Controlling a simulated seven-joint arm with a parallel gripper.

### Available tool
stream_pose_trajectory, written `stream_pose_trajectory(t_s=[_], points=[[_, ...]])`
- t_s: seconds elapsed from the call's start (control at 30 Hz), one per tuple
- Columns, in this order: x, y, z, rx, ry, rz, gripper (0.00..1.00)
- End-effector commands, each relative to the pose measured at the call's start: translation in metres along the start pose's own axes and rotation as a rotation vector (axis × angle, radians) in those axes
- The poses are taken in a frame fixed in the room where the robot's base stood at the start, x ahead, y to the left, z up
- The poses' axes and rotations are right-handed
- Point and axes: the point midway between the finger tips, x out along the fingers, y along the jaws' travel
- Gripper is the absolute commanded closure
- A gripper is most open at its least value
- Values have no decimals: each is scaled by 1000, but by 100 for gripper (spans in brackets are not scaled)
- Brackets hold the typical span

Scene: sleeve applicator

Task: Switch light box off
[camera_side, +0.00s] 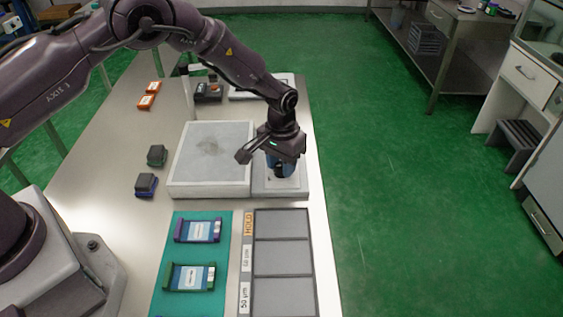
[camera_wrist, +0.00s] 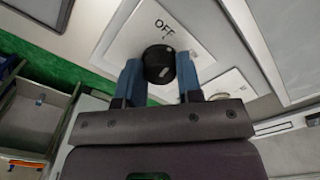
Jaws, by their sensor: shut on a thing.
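The light box (camera_side: 212,150) has a pale square panel and stands on the steel table. A control plate (camera_side: 290,184) adjoins its right side. In the wrist view the white switch plate (camera_wrist: 195,45) reads "OFF" beside a round black knob (camera_wrist: 159,63). My gripper (camera_side: 280,170) is over the control plate; in the wrist view its two blue fingers (camera_wrist: 160,78) are shut on the knob, one on each side. A white pointer mark shows on the knob, but its exact setting is hard to tell. In the side view the gripper mostly hides the knob.
A teal mat (camera_side: 190,248) with two blue-labelled cartridges lies in front of the box. A grey tray (camera_side: 284,260) with compartments marked HOLD and 50 µm is to its right. Dark blocks (camera_side: 146,184) lie left of the box. Orange items (camera_side: 150,94) lie farther back.

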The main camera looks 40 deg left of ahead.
Motion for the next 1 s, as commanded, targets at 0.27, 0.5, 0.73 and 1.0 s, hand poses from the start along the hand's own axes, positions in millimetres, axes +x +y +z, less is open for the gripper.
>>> stream_pose_trajectory(t_s=[0.27, 0.5, 0.73, 1.0], points=[[-1, 0, 1, -213, -4, -2, 91], [-1, 0, 1, -331, -4, -1, 91], [-1, 0, 1, -380, -4, -1, 90], [-1, 0, 1, -390, -4, -1, 91]])
